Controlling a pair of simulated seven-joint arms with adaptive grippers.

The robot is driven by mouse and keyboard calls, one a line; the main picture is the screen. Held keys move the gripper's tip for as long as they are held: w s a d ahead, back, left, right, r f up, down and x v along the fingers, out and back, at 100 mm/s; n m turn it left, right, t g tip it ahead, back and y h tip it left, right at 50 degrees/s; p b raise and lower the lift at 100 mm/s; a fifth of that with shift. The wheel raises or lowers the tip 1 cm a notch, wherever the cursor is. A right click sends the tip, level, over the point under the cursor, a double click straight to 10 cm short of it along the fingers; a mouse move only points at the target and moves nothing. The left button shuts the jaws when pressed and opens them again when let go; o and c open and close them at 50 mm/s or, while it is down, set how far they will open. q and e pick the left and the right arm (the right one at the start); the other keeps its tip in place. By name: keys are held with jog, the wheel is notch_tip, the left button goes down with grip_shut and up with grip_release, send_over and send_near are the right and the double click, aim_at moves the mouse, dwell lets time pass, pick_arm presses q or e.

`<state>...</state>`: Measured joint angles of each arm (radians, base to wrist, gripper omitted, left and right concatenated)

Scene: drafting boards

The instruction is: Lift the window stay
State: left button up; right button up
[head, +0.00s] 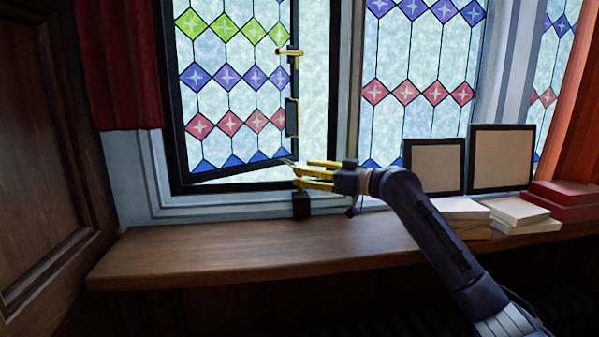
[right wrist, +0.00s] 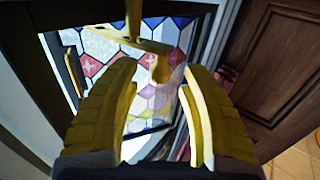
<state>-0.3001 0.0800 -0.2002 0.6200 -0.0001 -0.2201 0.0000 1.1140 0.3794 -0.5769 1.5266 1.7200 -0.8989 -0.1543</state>
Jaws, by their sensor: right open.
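The brass window stay shows in the right wrist view as a bar with a rounded, bent end (right wrist: 145,46), just beyond and partly between my fingertips. In the head view the stay is hard to make out, because my right gripper (head: 300,173) is at the bottom edge of the window casement (head: 230,174). My right gripper's yellow fingers also show in the right wrist view (right wrist: 160,70). They are spread open with a gap between them, and I cannot tell whether they touch the stay. The casement stands ajar. My left gripper is not in view.
A brass handle (head: 289,54) is on the casement's upright edge. A black block (head: 301,205) stands on the wooden sill (head: 220,250) below my gripper. Frames (head: 434,166), pale books (head: 518,210) and red boxes (head: 565,197) are at the right. The sill's left part is clear.

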jog(key=shift+x, duration=1)
jog(key=shift+o, duration=0.2)
grip_shut()
